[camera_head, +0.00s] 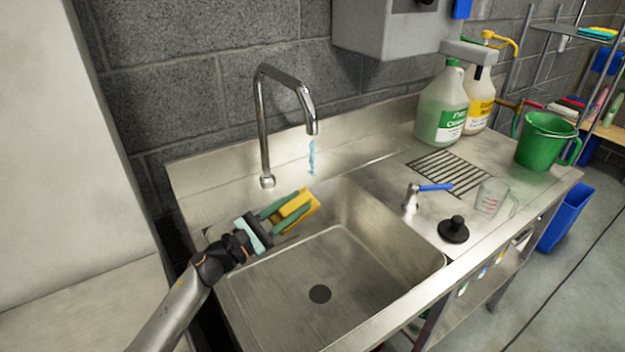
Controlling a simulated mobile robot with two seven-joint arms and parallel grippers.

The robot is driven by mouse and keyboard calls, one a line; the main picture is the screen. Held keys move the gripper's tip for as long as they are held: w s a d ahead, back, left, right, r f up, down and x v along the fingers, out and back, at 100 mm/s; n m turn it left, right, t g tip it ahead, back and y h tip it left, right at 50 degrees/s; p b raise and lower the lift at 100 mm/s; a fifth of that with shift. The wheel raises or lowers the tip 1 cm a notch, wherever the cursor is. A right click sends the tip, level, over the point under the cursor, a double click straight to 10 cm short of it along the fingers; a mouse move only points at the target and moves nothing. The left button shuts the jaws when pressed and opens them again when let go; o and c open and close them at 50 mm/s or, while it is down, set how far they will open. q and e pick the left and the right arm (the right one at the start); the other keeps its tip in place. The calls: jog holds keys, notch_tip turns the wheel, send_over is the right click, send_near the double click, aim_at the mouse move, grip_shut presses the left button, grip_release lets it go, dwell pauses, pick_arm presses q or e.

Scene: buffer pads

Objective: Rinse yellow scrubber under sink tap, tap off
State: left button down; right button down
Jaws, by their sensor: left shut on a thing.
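The yellow scrubber (302,208) is held in my left gripper (291,207), over the back left part of the sink basin (345,265). The gripper's green fingers are shut on it. The tap (285,80) is a tall bent metal spout behind the basin. A short streak of blue water (312,157) shows below the spout mouth. The scrubber is below and slightly left of this streak, and I cannot tell whether water touches it. A lever with a blue handle (434,187) stands on the counter right of the basin. My right gripper is not in view.
A black plug (453,230) and a clear measuring jug (493,197) stand on the right counter near a slotted drain (448,172). A green bucket (543,140) and large bottles (442,105) stand farther back. The basin floor is clear around its drain hole.

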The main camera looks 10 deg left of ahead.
pick_arm(q)
jog(key=s+a, duration=0.5)
jog(key=s, duration=0.6)
jog(key=shift+s+a+b, duration=0.3)
jog(key=shift+s+b, duration=0.1)
jog(key=shift+b, duration=0.05)
jog(key=s+d+r+n+t+y, duration=0.2)
jog(key=s+r, duration=0.4)
jog(key=s, duration=0.3)
jog(key=shift+y, duration=0.5)
jog(key=shift+s, duration=0.1)
